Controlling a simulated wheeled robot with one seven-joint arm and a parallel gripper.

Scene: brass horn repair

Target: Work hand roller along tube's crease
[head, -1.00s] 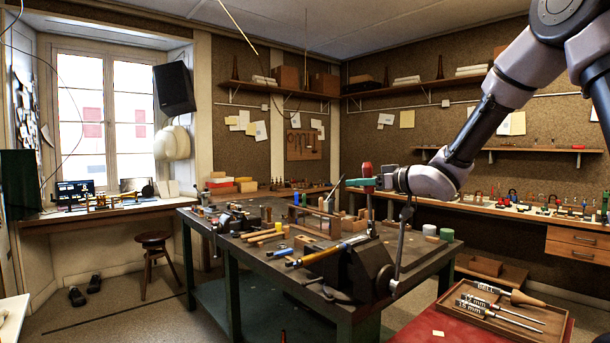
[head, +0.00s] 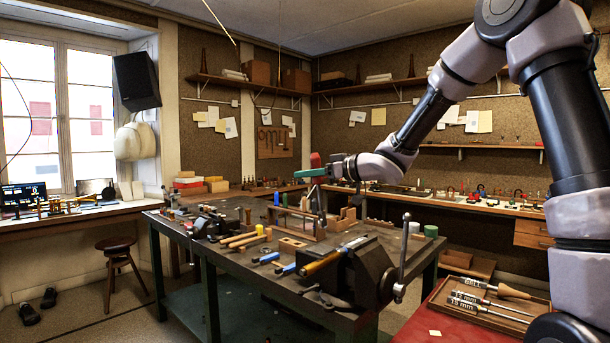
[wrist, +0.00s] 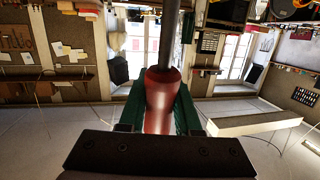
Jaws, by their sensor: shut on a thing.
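My gripper (head: 312,172) has green fingers and is shut on the red handle of the hand roller (head: 316,159). In the wrist view the red handle (wrist: 161,100) sits between the green fingers, with a dark grey shaft running from it. In the head view the shaft seems to point down, above the back of the bench; its tip is hard to make out. The yellow brass tube (head: 322,262) lies slanted at the vise (head: 372,272), toward the bench's front. The gripper is behind and above the tube, apart from it. The crease is too small to see.
The dark bench (head: 215,253) carries several hand tools, wooden blocks and a green pot (head: 431,231). The vise's upright handle (head: 403,250) sticks up at the right. A tool tray (head: 485,300) lies on a red-topped surface at the front right. Air above the bench is mostly free.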

